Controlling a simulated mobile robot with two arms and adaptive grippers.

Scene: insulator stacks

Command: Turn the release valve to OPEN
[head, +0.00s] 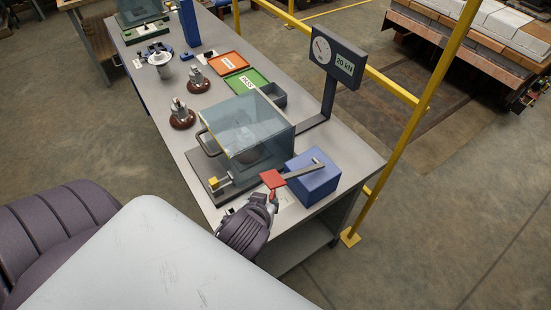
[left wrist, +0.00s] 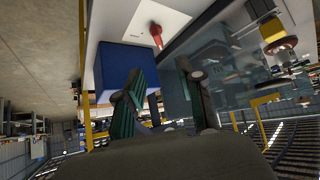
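In the left wrist view the blue box (left wrist: 122,70) is beside a white plate (left wrist: 125,22) carrying the red release valve handle (left wrist: 156,35). My left gripper (head: 270,203) is low by the bench's near edge, close below the red pad, and partly hides the plate. In the left wrist view its fingers (left wrist: 158,95) are apart with nothing between them; the valve handle is beyond them. My right gripper is not in view.
A clear-walled test chamber (head: 245,120) stands left of the blue box. A gauge post reading 20 kN (head: 337,58) rises behind it. Brown insulators (head: 182,115) and orange (head: 228,62) and green (head: 246,80) trays are farther back. A yellow rail (head: 425,110) runs behind the bench.

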